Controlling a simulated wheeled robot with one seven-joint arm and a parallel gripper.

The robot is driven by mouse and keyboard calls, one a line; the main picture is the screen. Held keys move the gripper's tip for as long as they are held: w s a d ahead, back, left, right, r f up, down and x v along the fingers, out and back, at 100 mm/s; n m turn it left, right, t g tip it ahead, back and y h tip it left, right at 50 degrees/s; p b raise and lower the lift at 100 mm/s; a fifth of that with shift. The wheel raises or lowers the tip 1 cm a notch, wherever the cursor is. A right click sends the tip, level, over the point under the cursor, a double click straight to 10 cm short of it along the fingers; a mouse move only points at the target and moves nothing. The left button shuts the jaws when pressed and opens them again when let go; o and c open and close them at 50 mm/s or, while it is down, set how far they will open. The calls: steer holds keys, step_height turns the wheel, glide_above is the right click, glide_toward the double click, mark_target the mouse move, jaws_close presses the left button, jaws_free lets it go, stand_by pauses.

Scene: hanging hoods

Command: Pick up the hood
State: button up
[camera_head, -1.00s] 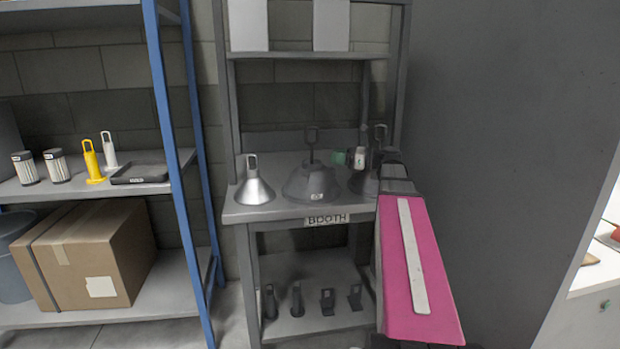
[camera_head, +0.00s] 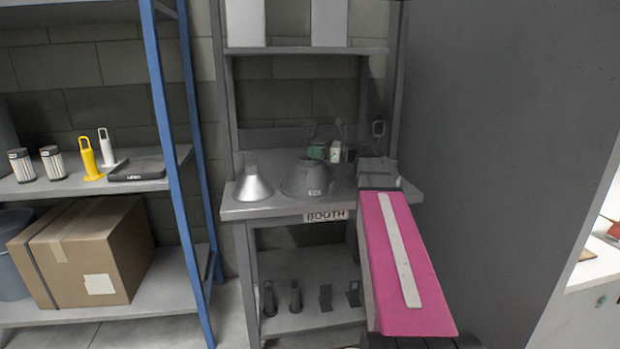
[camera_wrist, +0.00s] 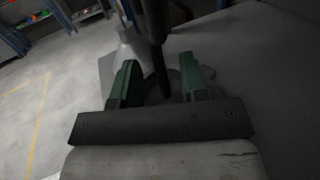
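Three hoods are on the booth shelf (camera_head: 285,207). A shiny silver hood (camera_head: 253,186) stands at the left. A matte grey hood (camera_head: 306,181) with a small label and a loop handle stands in the middle. A third, at the right, is mostly hidden behind my arm; its loop handle (camera_head: 378,129) shows. My gripper (camera_head: 325,152), with green fingers, is just right of the grey hood's upper part. In the wrist view my gripper (camera_wrist: 160,85) is open, with a dark upright bar (camera_wrist: 156,45) between or beyond its fingers; I cannot tell if they touch.
A blue-posted rack (camera_head: 165,120) stands left, with a cardboard box (camera_head: 95,250), a yellow handled item (camera_head: 90,160) and a black tray (camera_head: 137,169). Several small dark items (camera_head: 296,296) sit on the booth's lower shelf. A grey wall (camera_head: 500,150) closes the right side.

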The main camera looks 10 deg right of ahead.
jaws_close()
stand_by(1.3)
